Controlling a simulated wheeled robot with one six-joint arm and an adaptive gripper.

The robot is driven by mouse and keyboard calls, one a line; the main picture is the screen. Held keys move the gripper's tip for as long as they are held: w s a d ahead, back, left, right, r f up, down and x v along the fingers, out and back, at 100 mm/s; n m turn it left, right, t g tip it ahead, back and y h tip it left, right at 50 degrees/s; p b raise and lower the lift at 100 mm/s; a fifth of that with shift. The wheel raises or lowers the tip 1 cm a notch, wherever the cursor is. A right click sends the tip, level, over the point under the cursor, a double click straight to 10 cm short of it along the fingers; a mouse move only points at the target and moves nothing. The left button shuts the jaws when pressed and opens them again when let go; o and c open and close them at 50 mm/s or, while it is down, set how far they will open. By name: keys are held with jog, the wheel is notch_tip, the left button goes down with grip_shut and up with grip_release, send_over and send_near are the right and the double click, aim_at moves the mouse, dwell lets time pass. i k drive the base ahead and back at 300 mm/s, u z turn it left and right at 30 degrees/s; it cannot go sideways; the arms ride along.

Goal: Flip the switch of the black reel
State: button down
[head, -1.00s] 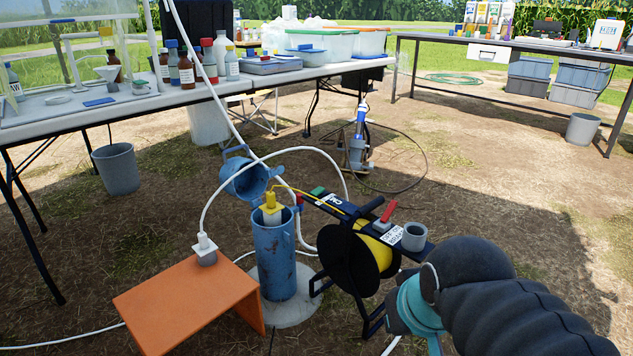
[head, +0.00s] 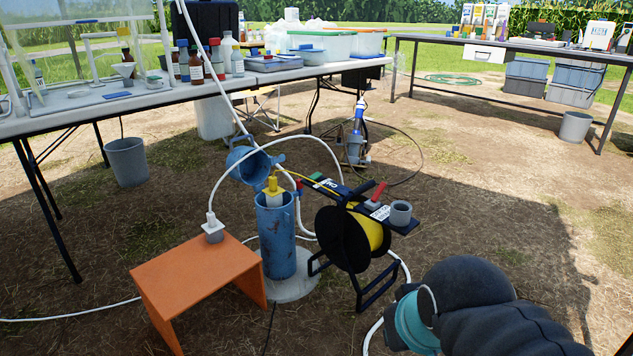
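The black reel (head: 340,240), wound with yellow tape, stands on the ground just right of the blue well pipe (head: 277,240). A red switch lever (head: 378,193) sticks up, tilted, from a small grey base on the reel's top bar, between a white label and a grey cup (head: 400,212). My dark sleeved arm comes in at the lower right, with a teal band at its end. It is in front of and below the reel, apart from the switch. My gripper's fingers do not show in the head view.
An orange stand (head: 195,285) with a white-capped tube fitting sits left of the pipe. White hoses loop around the pipe and reel. A long table (head: 150,100) with bottles is behind on the left. Open dirt ground (head: 480,210) lies right of the reel.

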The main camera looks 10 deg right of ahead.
aim_at(314, 177)
jog(key=z, duration=0.05)
jog(key=k, duration=0.1)
jog(key=u, duration=0.05)
jog(key=i, duration=0.95)
jog(key=z, duration=0.5)
